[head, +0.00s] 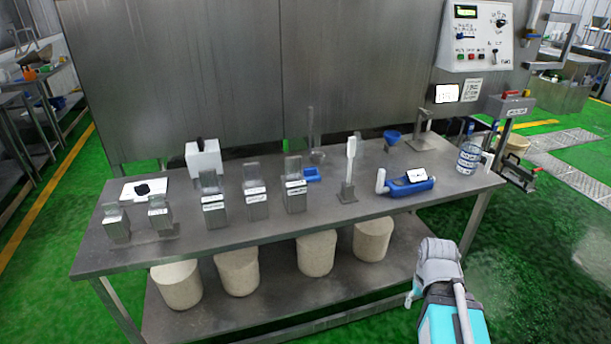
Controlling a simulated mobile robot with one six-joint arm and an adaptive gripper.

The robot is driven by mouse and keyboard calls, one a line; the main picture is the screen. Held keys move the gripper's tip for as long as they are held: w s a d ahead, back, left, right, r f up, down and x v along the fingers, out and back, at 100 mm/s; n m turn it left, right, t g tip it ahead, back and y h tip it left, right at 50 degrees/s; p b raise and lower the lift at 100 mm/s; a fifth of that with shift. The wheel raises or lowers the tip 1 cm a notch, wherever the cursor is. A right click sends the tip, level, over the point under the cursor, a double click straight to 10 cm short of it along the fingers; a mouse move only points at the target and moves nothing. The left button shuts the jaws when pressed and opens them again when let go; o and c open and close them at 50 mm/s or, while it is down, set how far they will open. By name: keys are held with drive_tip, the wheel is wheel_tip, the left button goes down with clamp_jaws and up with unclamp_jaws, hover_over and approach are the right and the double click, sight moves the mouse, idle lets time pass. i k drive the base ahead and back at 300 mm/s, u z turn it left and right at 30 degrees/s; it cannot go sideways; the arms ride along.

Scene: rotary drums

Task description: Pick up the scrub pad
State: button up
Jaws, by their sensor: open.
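No thing is clearly marked as the scrub pad. A small blue rectangular item (311,174) lies near the table's middle, too small to identify. Part of my arm shows at the lower right, in front of the table and apart from everything on it. I cannot make out my gripper's fingers.
Several labelled metal holders (213,210) stand along the front of the table. A white box (204,158), a white-handled brush (349,172), a blue tool (410,185) and a striped cup (468,158) also stand there. Several pale drums (316,252) sit on the lower shelf.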

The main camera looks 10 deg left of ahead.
sight(311, 174)
drive_tip(key=u, duration=0.05)
drive_tip(key=i, duration=0.9)
drive_tip(key=z, duration=0.1)
